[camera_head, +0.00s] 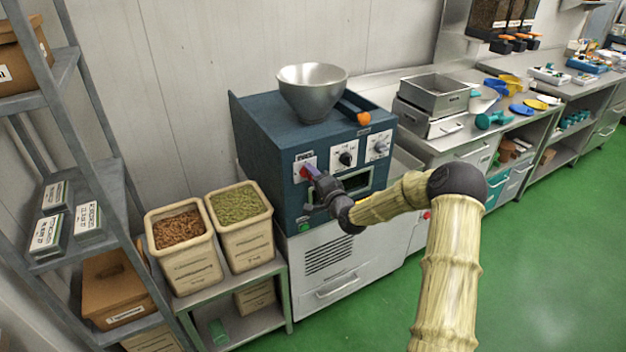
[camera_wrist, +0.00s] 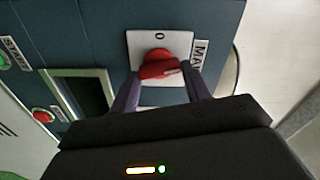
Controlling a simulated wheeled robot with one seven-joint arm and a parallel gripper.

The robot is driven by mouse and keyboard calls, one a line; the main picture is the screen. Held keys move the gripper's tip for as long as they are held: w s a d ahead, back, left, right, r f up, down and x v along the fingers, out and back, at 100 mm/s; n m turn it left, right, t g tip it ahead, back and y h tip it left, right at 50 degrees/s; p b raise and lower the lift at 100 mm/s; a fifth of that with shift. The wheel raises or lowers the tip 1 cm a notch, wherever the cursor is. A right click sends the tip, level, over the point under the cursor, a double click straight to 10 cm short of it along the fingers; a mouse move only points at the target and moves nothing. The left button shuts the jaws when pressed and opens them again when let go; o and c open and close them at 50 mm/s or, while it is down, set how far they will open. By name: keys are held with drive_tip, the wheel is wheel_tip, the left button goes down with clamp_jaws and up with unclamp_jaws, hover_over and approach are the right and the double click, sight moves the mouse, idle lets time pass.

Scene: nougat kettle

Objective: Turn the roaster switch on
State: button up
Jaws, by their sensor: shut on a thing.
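The roaster (camera_head: 262,137) is a dark blue machine on a grey-white base in the head view. Its red switch (camera_wrist: 158,62) sits on a white plate with a "0" mark and a partly hidden label beside it. In the wrist view my gripper (camera_wrist: 162,78) has its two fingers on either side of the red switch knob, shut on it. In the head view my gripper (camera_head: 313,173) reaches the upper left of the roaster's front panel. It partly covers the red switch (camera_head: 304,171) there.
A black knob (camera_head: 346,158) and another dial (camera_head: 381,147) are right of the switch. A metal hopper (camera_head: 312,92) stands on top. Two bins, one brown (camera_head: 183,262) and one green (camera_head: 246,236), stand at left. A green button (camera_head: 304,227) is below the panel. Green floor at right is clear.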

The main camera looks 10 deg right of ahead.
drive_tip(key=shift+d+f+m, duration=0.1)
drive_tip(key=shift+m, duration=1.2)
drive_tip(key=o, duration=1)
drive_tip(key=shift+s, duration=0.1)
drive_tip(key=b+v, duration=0.2)
drive_tip(key=v, duration=1.5)
drive_tip(key=shift+s, duration=0.1)
